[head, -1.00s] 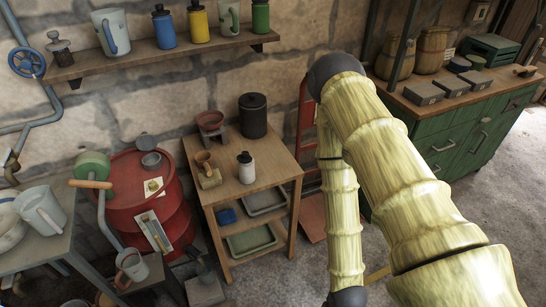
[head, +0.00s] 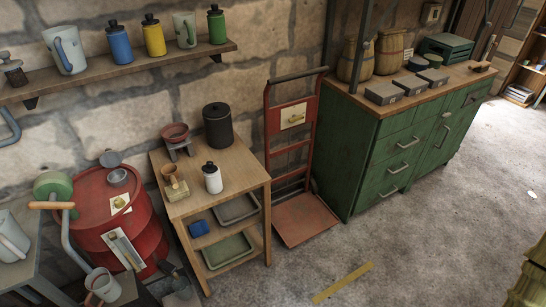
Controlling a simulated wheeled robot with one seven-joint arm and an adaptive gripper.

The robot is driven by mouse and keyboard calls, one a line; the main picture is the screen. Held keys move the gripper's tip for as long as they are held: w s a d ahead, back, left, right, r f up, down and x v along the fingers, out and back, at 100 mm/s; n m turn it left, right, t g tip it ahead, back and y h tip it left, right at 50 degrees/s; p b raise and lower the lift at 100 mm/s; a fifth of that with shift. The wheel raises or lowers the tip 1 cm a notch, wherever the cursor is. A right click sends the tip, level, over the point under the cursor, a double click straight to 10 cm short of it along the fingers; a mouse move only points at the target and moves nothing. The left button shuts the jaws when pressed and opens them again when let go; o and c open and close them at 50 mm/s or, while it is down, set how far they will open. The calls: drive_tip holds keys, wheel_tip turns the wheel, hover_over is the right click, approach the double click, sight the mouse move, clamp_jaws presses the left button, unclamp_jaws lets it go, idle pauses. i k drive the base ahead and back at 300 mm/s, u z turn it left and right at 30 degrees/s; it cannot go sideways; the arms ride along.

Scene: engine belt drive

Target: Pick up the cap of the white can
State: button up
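The white can (head: 213,182) stands upright on top of the small wooden shelf table (head: 241,171). It is small and white, and its black cap (head: 210,168) sits on top of it. A large dark canister (head: 217,126) stands behind it, and a wooden cup on a small block (head: 172,183) stands to its left. My gripper is not in the head view. Only a yellowish piece, probably of my arm, shows at the bottom right corner, far from the can.
A red barrel (head: 102,215) stands left of the table, and a red hand truck (head: 297,135) leans on the wall to its right. A green cabinet (head: 395,154) stands further right. The wall shelf (head: 125,66) holds bottles and mugs. The floor (head: 400,245) in front is open.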

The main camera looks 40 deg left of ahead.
sight(209, 168)
drive_tip(key=z, duration=0.4)
drive_tip(key=i, duration=0.8)
drive_tip(key=u, duration=2.5)
